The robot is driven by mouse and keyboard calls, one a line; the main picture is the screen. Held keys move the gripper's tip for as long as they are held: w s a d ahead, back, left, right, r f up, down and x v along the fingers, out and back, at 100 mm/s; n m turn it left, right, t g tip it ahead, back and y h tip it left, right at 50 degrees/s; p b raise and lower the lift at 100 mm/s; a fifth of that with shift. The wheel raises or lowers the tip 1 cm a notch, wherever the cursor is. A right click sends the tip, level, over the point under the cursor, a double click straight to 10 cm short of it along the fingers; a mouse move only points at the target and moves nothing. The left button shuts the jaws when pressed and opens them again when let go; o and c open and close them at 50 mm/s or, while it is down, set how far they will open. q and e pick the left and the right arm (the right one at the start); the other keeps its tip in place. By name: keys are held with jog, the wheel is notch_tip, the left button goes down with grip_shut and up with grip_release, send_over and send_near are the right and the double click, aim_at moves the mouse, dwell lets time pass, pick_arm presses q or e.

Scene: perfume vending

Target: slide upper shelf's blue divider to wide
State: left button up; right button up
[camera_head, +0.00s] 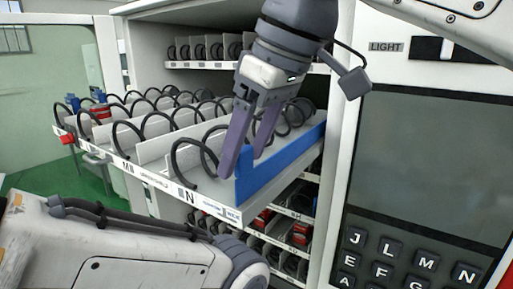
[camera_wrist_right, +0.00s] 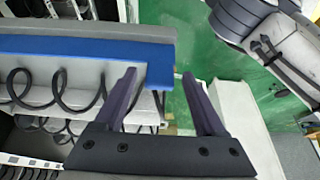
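The upper shelf (camera_head: 225,212) is a pulled-out tray with white dividers and black spiral coils. The blue divider (camera_head: 288,165) stands upright along its right side, beside the last coil. My right gripper (camera_head: 240,165) is open and empty, pointing down at the front end of this divider. In the right wrist view, the end of the blue divider (camera_wrist_right: 159,75) shows between the two spread fingers (camera_wrist_right: 159,72). One finger overlaps the blue face in the head view; I cannot tell whether they touch. My left gripper is not in view.
A keypad panel with a dark screen (camera_head: 430,165) stands close on the right. Lower shelves with red boxes (camera_head: 300,233) lie beneath the tray. My left arm crosses the bottom left. An open glass door (camera_head: 50,100) stands at left over green floor.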

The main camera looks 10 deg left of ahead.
jog(key=p+v, duration=0.2)
jog(key=v, duration=0.8)
jog(key=shift+r, duration=0.15)
jog(key=shift+s+d, duration=0.1)
